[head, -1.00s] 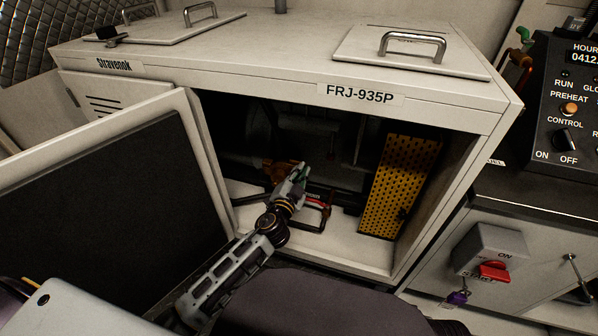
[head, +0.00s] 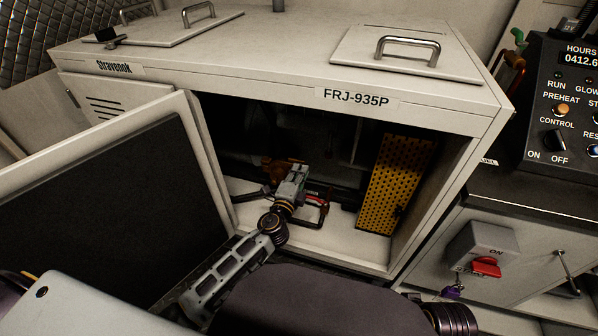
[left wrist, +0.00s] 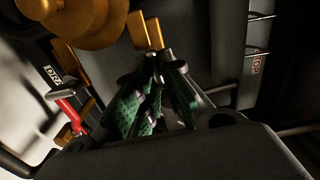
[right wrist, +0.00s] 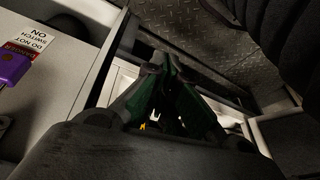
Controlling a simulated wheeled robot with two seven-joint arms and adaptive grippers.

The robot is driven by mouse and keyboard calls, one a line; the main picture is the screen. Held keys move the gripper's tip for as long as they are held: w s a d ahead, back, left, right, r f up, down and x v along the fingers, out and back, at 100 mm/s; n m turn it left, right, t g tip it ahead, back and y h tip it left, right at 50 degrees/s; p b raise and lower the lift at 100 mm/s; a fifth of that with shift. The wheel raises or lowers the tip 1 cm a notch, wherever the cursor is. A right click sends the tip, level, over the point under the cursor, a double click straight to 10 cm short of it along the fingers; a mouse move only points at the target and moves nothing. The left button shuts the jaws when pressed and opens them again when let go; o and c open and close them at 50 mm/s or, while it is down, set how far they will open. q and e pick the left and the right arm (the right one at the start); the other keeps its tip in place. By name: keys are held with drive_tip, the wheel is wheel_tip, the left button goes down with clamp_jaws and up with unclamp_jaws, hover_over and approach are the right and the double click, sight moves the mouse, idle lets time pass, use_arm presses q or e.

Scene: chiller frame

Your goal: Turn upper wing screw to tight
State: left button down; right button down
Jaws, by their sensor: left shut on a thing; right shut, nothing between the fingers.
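My left gripper (head: 293,172) reaches into the open machine compartment, low and near its middle. In the left wrist view its green-padded fingers (left wrist: 160,55) are closed on a small brass-coloured wing piece (left wrist: 147,31), which I take for the wing screw. Most of the gripped part is hidden by the fingertips. A larger round brass-coloured body (left wrist: 90,20) is beside it at the upper left. In the head view, brass-coloured parts (head: 271,173) show just behind the gripper. My right gripper (right wrist: 160,72) is shut and empty, outside the compartment over the floor.
An open door (head: 105,205) stands left of the compartment. A perforated yellow panel (head: 395,185) stands at its right. A red-handled lever (left wrist: 68,112) is close to the left gripper. A red switch (head: 486,267) and a purple padlock (right wrist: 14,67) are to the right.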

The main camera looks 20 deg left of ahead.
use_arm(q)
drive_tip(key=shift+m, duration=0.4)
use_arm(e)
drive_tip(key=shift+s+f, duration=0.15)
drive_tip(key=shift+f, duration=0.35)
use_arm(q)
drive_tip(key=c, duration=1.5)
unclamp_jaws()
drive_tip(key=shift+c, duration=0.2)
use_arm(e)
drive_tip(key=shift+s, duration=0.15)
use_arm(q)
drive_tip(key=shift+s, duration=0.1)
drive_tip(key=s, duration=1.1)
drive_tip(key=shift+s+a, duration=0.15)
drive_tip(key=shift+s, duration=0.25)
drive_tip(key=shift+a, duration=0.1)
